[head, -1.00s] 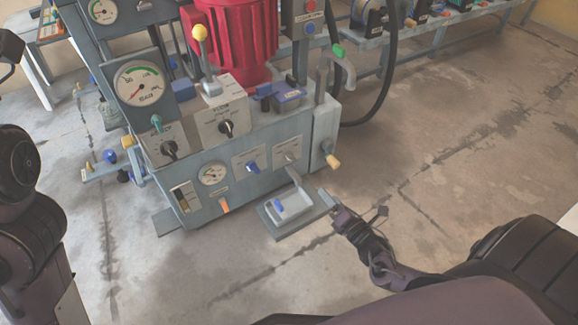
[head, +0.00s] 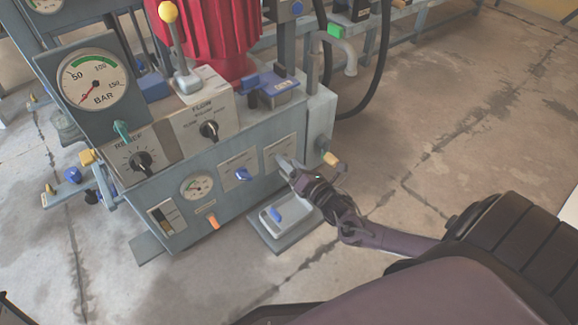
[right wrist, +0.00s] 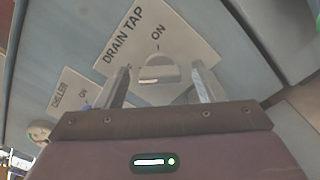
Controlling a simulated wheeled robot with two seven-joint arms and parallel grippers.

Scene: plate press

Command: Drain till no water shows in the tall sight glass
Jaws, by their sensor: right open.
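The drain tap (right wrist: 158,74) is a pale grey knob on a white plate marked DRAIN TAP and ON in the right wrist view. My right gripper (right wrist: 160,86) is open, with one finger on each side of the knob; whether they touch it I cannot tell. In the head view the right gripper (head: 288,167) is at the front panel and hides most of the knob. The sight glass panel (head: 164,217) is at the lower left of the press front, with narrow dark and pale strips. Its water level is too small to read. My left gripper is out of view.
A blue knob (head: 243,175) is left of the drain tap, beside a small gauge (head: 197,187). A tan-handled valve (head: 330,158) is at the right corner.

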